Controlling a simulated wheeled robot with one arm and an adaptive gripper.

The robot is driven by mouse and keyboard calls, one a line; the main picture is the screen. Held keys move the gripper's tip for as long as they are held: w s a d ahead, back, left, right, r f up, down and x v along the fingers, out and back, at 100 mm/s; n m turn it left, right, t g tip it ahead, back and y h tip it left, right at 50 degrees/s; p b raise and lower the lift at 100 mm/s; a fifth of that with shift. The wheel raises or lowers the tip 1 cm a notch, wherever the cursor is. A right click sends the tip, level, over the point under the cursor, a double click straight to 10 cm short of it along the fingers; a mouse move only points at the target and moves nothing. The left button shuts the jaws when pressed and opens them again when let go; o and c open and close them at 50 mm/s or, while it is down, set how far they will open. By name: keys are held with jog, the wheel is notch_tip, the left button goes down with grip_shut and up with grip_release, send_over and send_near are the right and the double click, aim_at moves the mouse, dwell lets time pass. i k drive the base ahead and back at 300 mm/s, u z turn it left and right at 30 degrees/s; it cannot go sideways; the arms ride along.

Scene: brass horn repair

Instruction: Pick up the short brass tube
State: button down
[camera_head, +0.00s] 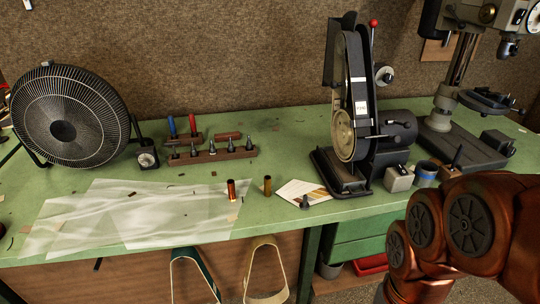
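A short brass-coloured tube (267,186) stands upright on the green workbench (285,140), near the front edge and right of the plastic sheet. A similar, redder copper-coloured tube (231,189) stands upright just to its left, at the sheet's right side. The two tubes are apart. Copper-red links of my arm fill the lower right corner, well to the right of both tubes. My gripper does not show in this view.
A clear plastic sheet (130,215) covers the bench's front left. A card (300,193) and a small dark piece (305,202) lie right of the tubes. A belt sander (352,110), fan (65,115), tool rack (210,155) and drill press (465,130) stand behind.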

aim_at(268, 178)
jog(key=u, duration=0.35)
jog(key=k, duration=1.05)
jog(key=u, duration=1.65)
jog(key=i, duration=0.7)
jog(key=z, duration=0.6)
jog(key=i, duration=0.7)
jog(key=z, duration=0.8)
